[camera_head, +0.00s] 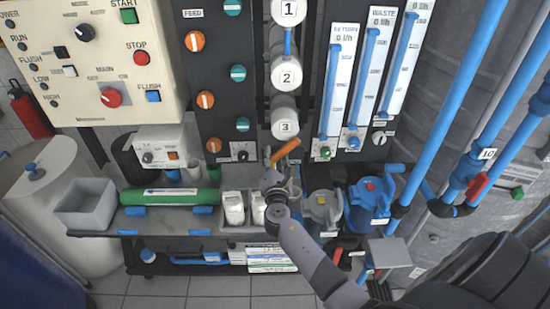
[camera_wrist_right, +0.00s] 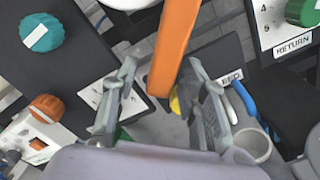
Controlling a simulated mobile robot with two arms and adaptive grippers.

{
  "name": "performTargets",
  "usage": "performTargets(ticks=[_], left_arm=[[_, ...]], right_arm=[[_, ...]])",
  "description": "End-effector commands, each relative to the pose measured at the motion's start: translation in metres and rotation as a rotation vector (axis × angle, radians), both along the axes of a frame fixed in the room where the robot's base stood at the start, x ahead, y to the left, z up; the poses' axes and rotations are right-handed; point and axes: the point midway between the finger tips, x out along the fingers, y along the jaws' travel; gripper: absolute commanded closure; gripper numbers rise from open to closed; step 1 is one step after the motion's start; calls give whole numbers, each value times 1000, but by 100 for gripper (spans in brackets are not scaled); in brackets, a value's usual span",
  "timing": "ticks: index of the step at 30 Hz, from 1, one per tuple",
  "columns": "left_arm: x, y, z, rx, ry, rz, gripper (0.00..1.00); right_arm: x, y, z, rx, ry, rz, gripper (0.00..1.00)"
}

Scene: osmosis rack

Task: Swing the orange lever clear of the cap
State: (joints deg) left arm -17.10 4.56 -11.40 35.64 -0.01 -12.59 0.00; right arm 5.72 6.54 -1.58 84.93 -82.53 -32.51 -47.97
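The orange lever (camera_head: 286,151) slants up to the right just below the white cap marked 3 (camera_head: 286,127) in the head view. In the right wrist view the orange lever (camera_wrist_right: 176,42) comes down from the top edge, and its near end lies between my fingers. My right gripper (camera_head: 270,162) is at the lever's lower left end. In the right wrist view my right gripper (camera_wrist_right: 162,80) has its two fingers spread, with gaps beside the lever, so it looks open around it. Whether a finger touches it is unclear. My left gripper is out of view.
Caps 1 (camera_head: 289,10) and 2 (camera_head: 287,76) stand above cap 3. Orange and teal knobs (camera_head: 205,100) are on the left panel, flow gauges (camera_head: 342,80) on the right. Below are a green cylinder (camera_head: 165,197), white bottles (camera_head: 234,208) and a grey-lidded housing (camera_head: 322,207).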

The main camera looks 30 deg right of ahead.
Motion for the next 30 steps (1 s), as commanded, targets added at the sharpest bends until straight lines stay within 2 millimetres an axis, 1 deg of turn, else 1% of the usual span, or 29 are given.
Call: performTargets(ticks=[3,18,21,30], left_arm=[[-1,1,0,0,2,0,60],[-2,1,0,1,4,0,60],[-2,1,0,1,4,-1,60],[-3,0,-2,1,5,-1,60]], right_arm=[[0,0,0,0,0,0,61],[-1,0,0,0,0,0,95],[0,0,0,0,0,0,100],[0,1,0,9,-6,0,100]])
